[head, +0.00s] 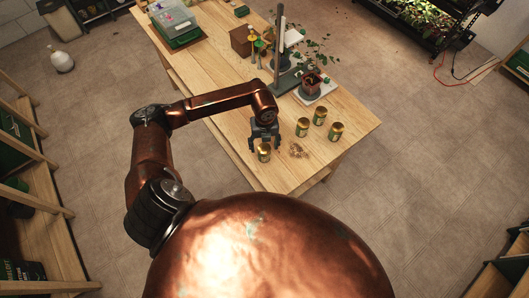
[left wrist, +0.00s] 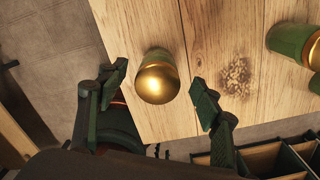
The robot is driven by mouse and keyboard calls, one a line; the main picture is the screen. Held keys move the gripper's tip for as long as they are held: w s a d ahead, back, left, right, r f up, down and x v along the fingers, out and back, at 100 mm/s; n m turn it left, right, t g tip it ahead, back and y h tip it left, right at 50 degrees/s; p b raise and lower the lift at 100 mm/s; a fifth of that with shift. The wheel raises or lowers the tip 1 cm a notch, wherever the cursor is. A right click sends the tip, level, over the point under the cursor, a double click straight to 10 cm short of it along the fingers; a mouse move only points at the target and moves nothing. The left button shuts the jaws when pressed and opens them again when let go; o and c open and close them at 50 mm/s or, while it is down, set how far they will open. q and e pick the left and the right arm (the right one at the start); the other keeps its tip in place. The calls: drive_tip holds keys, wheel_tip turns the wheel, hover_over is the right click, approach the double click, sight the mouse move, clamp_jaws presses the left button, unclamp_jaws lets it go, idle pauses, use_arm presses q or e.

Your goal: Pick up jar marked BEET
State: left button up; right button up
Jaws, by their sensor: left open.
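Several gold-lidded jars with green labels stand on the wooden table (head: 225,110); the lettering is too small to read, so I cannot tell which is BEET. The nearest jar (head: 264,153) stands by the table's near edge. In the left wrist view this jar (left wrist: 158,77) shows its gold lid, between and below my open fingers. My left gripper (head: 264,143) points down over it, open and empty; its fingertips (left wrist: 160,92) lie on either side of the jar, and contact does not show. My right gripper is not in view.
Other jars (head: 302,127), (head: 320,116) and (head: 336,131) stand to the right. A small scatter of seeds (head: 298,151) lies beside the nearest jar. Farther back are a potted plant (head: 312,84), an upright stand (head: 278,50) and a green-and-grey box (head: 176,24).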

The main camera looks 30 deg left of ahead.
use_arm(q)
drive_tip(key=f, duration=0.4)
drive_tip(key=shift+s+d+f, duration=0.15)
drive_tip(key=shift+s+f, duration=0.15)
drive_tip(key=shift+s, duration=0.05)
drive_tip(key=shift+c, duration=0.6)
drive_tip(key=c, duration=1.2)
drive_tip(key=shift+r, duration=0.15)
